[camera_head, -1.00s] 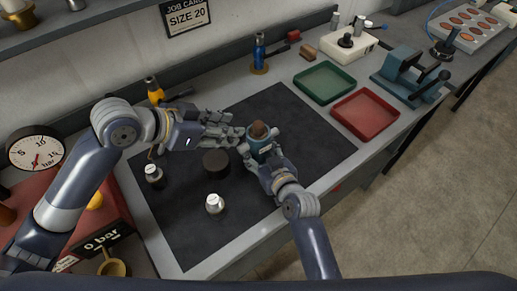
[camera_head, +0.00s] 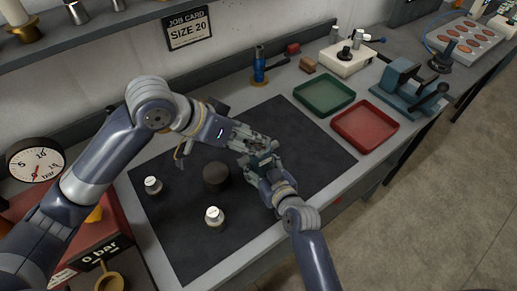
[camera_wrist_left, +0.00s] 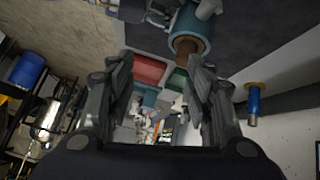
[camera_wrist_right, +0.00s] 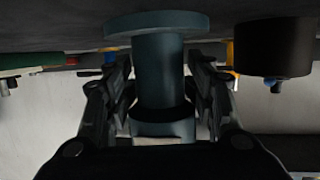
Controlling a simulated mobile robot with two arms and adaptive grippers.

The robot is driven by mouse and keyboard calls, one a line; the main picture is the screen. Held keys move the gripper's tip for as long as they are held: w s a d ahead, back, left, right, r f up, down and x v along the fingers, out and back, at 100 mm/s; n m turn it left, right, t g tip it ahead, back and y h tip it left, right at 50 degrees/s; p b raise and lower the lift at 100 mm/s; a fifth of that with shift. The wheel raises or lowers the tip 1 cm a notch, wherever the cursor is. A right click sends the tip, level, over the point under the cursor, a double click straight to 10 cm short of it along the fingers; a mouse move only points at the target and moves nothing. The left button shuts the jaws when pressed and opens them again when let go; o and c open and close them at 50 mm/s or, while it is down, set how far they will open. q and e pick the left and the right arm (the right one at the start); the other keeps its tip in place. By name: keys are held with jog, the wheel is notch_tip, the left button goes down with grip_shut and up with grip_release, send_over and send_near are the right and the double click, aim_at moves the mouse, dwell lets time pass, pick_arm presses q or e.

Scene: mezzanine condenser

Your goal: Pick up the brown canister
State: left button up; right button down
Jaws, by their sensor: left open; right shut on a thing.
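A teal flanged cylinder (camera_wrist_right: 160,75) stands between the fingers of my right gripper (camera_wrist_right: 160,92), which is shut on it. The left wrist view shows this teal cylinder (camera_wrist_left: 190,22) with a brown round piece (camera_wrist_left: 187,46) projecting from its open end. My left gripper (camera_wrist_left: 163,72) is open and empty. Its fingers point toward the brown piece, which shows near the right finger. In the head view my left gripper (camera_head: 250,142) is over the teal cylinder, close to my right gripper (camera_head: 262,168), and hides the brown piece. A separate dark, squat cylinder (camera_head: 216,177) stands on the mat.
Two small silver-topped pieces (camera_head: 214,216) (camera_head: 152,185) stand on the black mat (camera_head: 180,235). A green tray (camera_head: 324,94) and a red tray (camera_head: 366,124) lie at the right. A blue bottle (camera_head: 259,66) stands behind. The mat's right part is clear.

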pick_arm(q)
notch_tip(320, 180, up, 5)
jog(key=d+n+y, duration=0.2)
jog(key=n+y, duration=0.4)
jog(key=shift+w+a+x, duration=0.15)
jog(key=shift+w+x, duration=0.05)
jog(key=shift+x, duration=1.75)
jog(key=shift+w+a+x, duration=0.1)
jog(key=shift+w+x, duration=0.05)
jog(key=shift+x, duration=1.85)
jog(key=shift+w+a+x, duration=0.15)
jog(key=shift+w+x, duration=0.05)
jog(key=shift+x, duration=1.75)
jog(key=shift+r, duration=0.25)
grip_shut()
